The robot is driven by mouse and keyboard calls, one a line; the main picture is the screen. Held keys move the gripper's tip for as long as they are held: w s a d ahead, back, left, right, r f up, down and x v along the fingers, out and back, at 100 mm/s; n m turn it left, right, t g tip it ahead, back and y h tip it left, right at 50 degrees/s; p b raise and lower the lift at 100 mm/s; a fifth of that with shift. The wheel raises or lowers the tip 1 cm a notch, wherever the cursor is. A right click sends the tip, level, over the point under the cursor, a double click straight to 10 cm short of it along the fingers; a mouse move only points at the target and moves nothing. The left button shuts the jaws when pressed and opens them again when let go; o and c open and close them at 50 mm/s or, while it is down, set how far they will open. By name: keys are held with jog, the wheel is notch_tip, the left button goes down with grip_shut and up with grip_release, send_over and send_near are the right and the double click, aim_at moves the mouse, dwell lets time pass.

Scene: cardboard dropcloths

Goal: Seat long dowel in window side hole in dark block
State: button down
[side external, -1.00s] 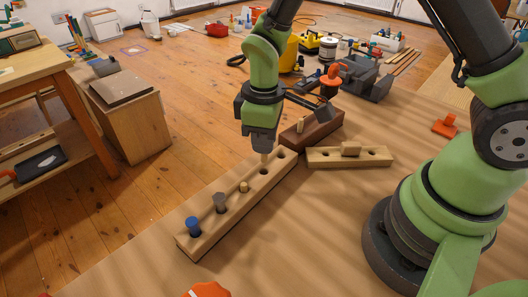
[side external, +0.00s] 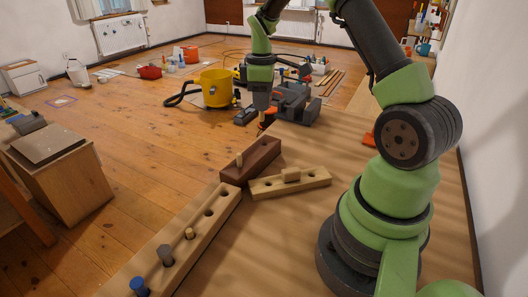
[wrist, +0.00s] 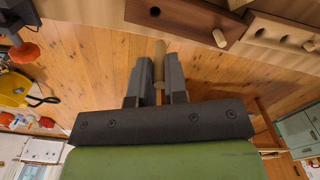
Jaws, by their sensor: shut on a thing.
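My gripper (side external: 262,104) is shut on the long dowel (wrist: 160,58), a pale wooden rod between the fingers in the wrist view. In the side view it hangs in the air beyond the dark block (side external: 258,163); the dowel's lower end is hard to make out there. The dark block is reddish brown. A pale peg (side external: 239,160) stands in its near left hole and also shows in the wrist view (wrist: 219,38). Its other hole (wrist: 154,12) is empty in the wrist view.
A long pale block (side external: 205,232) holds a blue peg (side external: 139,287), a grey peg (side external: 166,255) and a short wooden peg (side external: 189,233); its two far holes are empty. A short pale block (side external: 262,189) with a wooden piece (side external: 291,174) on it lies right of the dark block.

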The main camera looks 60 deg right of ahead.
jog(key=shift+s+d+f, duration=0.1)
jog(key=shift+d+f, duration=0.05)
jog(key=shift+f, duration=1.5)
jog(key=shift+d+f, duration=0.15)
jog(key=shift+f, duration=1.5)
jog(key=shift+s+d+f, duration=0.1)
jog(key=shift+d+f, duration=0.05)
jog(key=shift+f, duration=1.5)
jog(key=shift+f, duration=0.15)
jog(key=c, duration=1.1)
grip_release()
jog(key=shift+c, duration=0.2)
